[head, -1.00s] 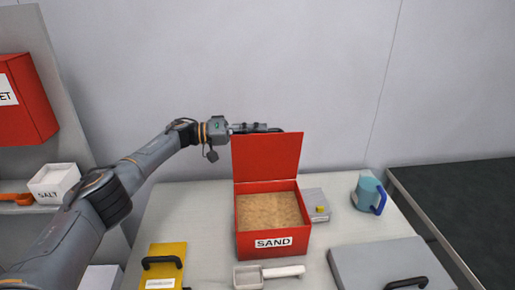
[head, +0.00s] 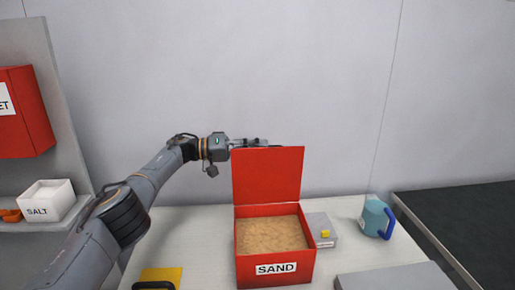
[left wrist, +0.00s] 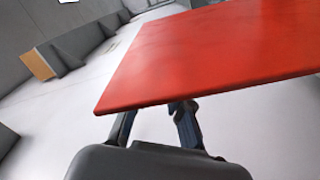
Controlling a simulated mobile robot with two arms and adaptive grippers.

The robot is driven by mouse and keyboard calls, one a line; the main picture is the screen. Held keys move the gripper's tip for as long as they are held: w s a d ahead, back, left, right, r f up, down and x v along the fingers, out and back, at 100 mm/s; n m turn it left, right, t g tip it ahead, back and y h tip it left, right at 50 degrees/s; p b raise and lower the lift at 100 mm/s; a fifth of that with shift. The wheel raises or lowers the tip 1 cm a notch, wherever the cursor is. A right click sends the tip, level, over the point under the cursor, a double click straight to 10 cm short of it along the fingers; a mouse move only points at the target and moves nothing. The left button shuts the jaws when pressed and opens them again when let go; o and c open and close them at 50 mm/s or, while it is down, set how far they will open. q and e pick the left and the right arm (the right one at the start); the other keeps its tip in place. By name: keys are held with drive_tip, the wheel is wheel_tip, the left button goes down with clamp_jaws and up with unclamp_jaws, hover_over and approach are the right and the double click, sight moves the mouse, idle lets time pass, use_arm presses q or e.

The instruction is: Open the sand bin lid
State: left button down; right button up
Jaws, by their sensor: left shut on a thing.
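The red sand bin (head: 246,269) stands on the table with its SAND label facing me and sand (head: 272,234) showing inside. Its red lid (head: 267,175) stands upright at the back edge, so the bin is open. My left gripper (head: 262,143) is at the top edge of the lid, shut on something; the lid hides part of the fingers. In the left wrist view the lid (left wrist: 215,50) fills the upper right, and the fingers (left wrist: 155,115) reach under its near edge. My right gripper is not in view.
A grey box with a yellow button (head: 325,233) and a teal mug (head: 376,217) stand right of the bin. A grey lid or case (head: 385,279) lies at front right, a yellow item (head: 160,277) at front left. A white SALT box (head: 46,201) sits on the left shelf.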

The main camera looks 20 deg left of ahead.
use_arm(q)
drive_tip(key=shift+f, duration=0.5)
drive_tip(key=c, duration=1.5)
unclamp_jaws()
drive_tip(key=shift+o, duration=0.8)
drive_tip(key=shift+w+f, duration=0.1)
drive_tip(key=shift+w, duration=0.1)
drive_tip(key=shift+r, duration=0.25)
drive_tip(key=shift+a, duration=0.15)
drive_tip(key=v, duration=1.2)
